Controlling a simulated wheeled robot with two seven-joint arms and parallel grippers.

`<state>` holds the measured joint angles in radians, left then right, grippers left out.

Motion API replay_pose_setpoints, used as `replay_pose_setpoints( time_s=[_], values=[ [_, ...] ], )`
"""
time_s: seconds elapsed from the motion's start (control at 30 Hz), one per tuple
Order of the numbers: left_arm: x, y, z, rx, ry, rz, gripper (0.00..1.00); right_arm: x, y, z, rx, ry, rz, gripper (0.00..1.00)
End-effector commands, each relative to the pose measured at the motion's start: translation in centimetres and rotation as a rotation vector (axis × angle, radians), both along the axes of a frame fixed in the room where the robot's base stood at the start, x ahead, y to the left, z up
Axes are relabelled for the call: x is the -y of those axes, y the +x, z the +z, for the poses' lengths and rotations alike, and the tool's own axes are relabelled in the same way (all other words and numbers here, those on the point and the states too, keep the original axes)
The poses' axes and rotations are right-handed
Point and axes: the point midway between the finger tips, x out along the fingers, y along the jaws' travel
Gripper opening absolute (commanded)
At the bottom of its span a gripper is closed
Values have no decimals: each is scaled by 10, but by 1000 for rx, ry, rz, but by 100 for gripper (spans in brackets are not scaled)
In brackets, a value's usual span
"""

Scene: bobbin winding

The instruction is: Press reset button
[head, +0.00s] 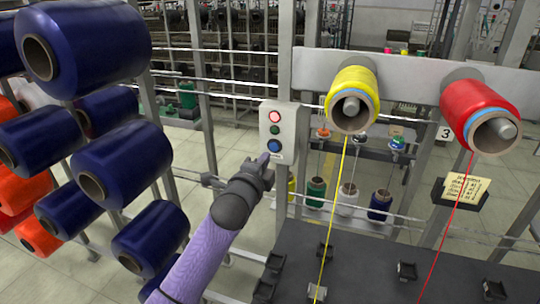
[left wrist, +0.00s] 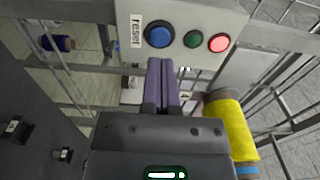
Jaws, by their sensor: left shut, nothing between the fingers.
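The control box (head: 278,132) is pale and stands on a post in the middle of the head view. It carries a red button (head: 275,116), a small green button (head: 275,130) and a blue button (head: 274,145) at the bottom. In the left wrist view the blue button (left wrist: 159,34) sits beside a label reading "reset" (left wrist: 136,31). My left gripper (head: 265,158) is shut and empty, its fingertips just below the blue button. In the left wrist view the closed fingers (left wrist: 162,62) point at the box near that button; contact cannot be told. My right gripper is out of view.
Large dark blue bobbins (head: 122,163) crowd the rack on the left. A yellow bobbin (head: 353,98) and a red bobbin (head: 480,108) hang on the right, with threads running down to a dark table (head: 375,262). Metal rails run beside the box.

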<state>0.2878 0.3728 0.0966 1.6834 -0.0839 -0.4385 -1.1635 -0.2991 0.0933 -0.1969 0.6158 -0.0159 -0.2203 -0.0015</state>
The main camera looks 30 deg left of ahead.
Motion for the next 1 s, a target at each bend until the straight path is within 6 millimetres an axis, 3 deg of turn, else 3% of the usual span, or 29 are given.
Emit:
replay_pose_setpoints(
  time_s=[0.1, 0.3, 1.0],
  values=[
    [-5, 20, -1, 1, -1, 1, 0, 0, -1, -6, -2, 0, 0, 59],
    [-9, 37, -1, 0, 0, 0, 0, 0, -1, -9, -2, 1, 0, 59],
    [-11, 47, 1, 3, 0, -1, 0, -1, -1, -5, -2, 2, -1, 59]
  ],
)
